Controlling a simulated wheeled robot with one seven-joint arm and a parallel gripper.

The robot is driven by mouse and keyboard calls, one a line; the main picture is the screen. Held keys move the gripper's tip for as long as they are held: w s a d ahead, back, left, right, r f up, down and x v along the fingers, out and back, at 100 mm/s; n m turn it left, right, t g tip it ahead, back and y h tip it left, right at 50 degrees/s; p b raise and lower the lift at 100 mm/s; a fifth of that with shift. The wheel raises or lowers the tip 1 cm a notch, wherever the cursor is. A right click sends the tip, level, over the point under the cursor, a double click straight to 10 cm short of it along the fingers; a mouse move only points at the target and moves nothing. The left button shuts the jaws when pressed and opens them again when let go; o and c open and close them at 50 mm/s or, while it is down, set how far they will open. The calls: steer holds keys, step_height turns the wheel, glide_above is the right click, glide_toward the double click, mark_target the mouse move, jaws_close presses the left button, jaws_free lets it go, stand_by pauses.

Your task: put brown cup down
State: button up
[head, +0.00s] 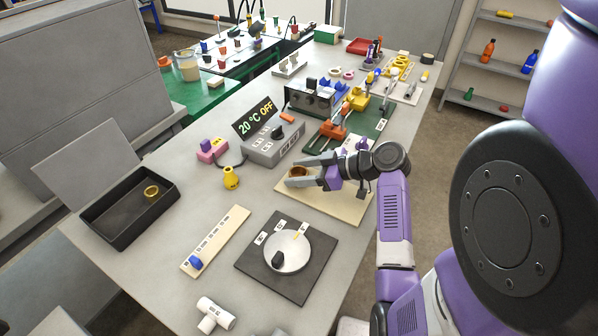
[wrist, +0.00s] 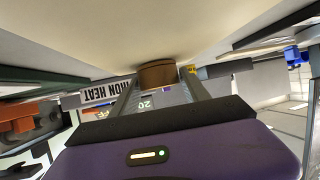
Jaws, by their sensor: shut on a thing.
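The brown cup (head: 297,171) is a short ring-like piece between the fingers of my gripper (head: 301,178). The gripper is shut on it, low over the left part of a cream board (head: 335,208). In the wrist view, the brown cup (wrist: 158,74) is between the fingertips, right against or very close to the pale surface; I cannot tell whether it touches. My fingers hide part of the cup in the head view.
A black open box (head: 128,214) holds another brown ring (head: 152,192). A black dial plate (head: 287,257) lies in front.

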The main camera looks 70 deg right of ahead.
steer(key=shift+f, duration=0.1)
steer(key=o, duration=1.4)
steer(key=shift+r, duration=0.3)
steer(key=b+v, duration=0.1)
steer(key=v, duration=1.1)
steer(key=shift+f, duration=0.2)
